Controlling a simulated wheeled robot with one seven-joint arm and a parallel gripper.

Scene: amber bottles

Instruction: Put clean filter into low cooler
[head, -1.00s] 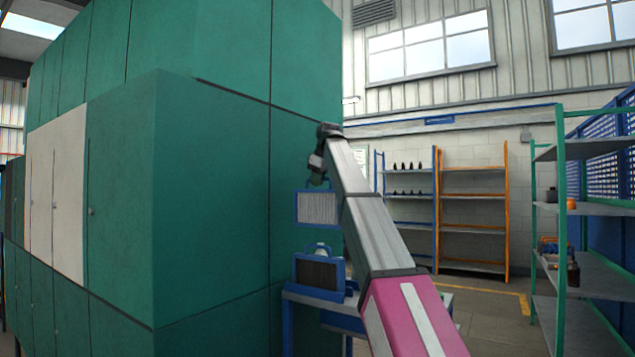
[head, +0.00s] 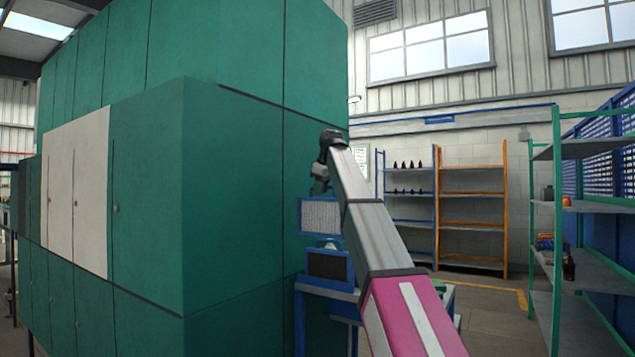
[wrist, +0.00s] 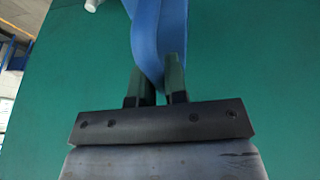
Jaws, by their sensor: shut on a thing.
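A filter with a blue frame and pale, clean-looking mesh (head: 321,215) hangs upright below my gripper (head: 320,187), beside the green cabinet. In the wrist view my gripper (wrist: 157,92) is shut on a blue part of the filter (wrist: 158,35), between two dark fingers. A second blue-framed filter with a dark face (head: 328,265) stands on a blue bench (head: 322,288) below the held one. My arm covers the right edge of the held filter. I cannot make out which thing is the low cooler.
A large green cabinet (head: 235,190) with pale doors (head: 75,200) fills the left side. Blue and orange shelving (head: 470,222) stands at the back, and a green-framed rack (head: 575,270) at the right. Floor between them (head: 490,295) is open.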

